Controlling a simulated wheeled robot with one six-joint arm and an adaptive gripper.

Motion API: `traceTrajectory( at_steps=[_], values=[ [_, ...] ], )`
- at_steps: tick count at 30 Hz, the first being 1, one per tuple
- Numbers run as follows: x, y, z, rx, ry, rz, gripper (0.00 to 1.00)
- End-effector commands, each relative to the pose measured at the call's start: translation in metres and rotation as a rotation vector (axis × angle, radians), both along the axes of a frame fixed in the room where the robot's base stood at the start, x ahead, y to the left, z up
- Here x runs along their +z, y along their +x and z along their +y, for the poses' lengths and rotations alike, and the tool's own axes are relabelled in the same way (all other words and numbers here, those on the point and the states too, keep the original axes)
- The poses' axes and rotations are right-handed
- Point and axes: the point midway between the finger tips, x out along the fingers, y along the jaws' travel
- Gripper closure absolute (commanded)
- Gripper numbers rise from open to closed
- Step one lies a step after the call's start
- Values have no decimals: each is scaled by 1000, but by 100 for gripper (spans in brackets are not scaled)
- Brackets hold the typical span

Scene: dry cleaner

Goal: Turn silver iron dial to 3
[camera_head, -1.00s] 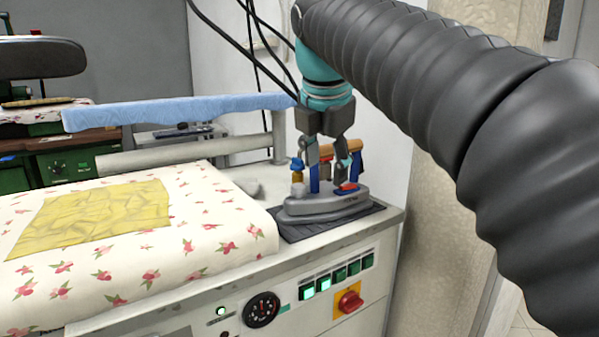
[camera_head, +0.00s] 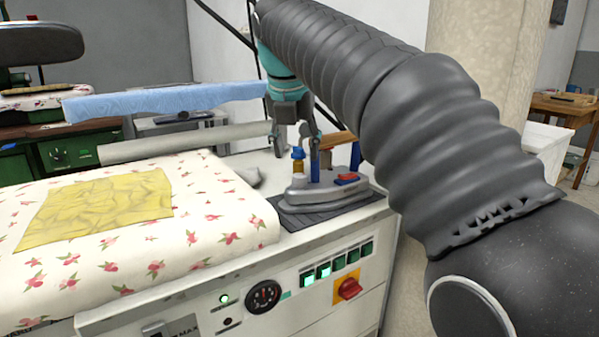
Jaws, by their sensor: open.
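The silver iron (camera_head: 325,192) rests on a dark ribbed mat (camera_head: 345,205) at the right end of the ironing station. It has a wooden handle (camera_head: 338,140) on blue posts, a blue and yellow fitting at its left, and a red part (camera_head: 347,177) on top. I cannot tell which part is the dial, and no numbers are readable. My gripper (camera_head: 296,152) is open and empty, just behind and above the left end of the iron, its fingers pointing down. Whether a finger touches the iron is unclear.
A flowered padded board (camera_head: 130,255) with a yellow cloth (camera_head: 100,205) fills the left. A blue-covered bar (camera_head: 165,100) runs behind it. The front panel has a gauge (camera_head: 263,296), lit buttons and a red rotary switch (camera_head: 349,288). My arm covers the right side.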

Motion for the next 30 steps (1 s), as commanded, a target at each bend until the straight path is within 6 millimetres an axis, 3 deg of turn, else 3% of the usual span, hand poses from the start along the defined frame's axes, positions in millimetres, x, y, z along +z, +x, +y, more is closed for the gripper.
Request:
traceTrajectory(
  at_steps=[3,10,24,26,30],
  values=[
    [-21,8,-2,0,-1,2,45],
    [-51,20,-4,-1,0,2,45],
    [-62,25,-5,-1,1,0,45],
    [-62,25,-5,-1,1,0,57],
    [-62,25,-5,-1,1,0,92]
  ],
)
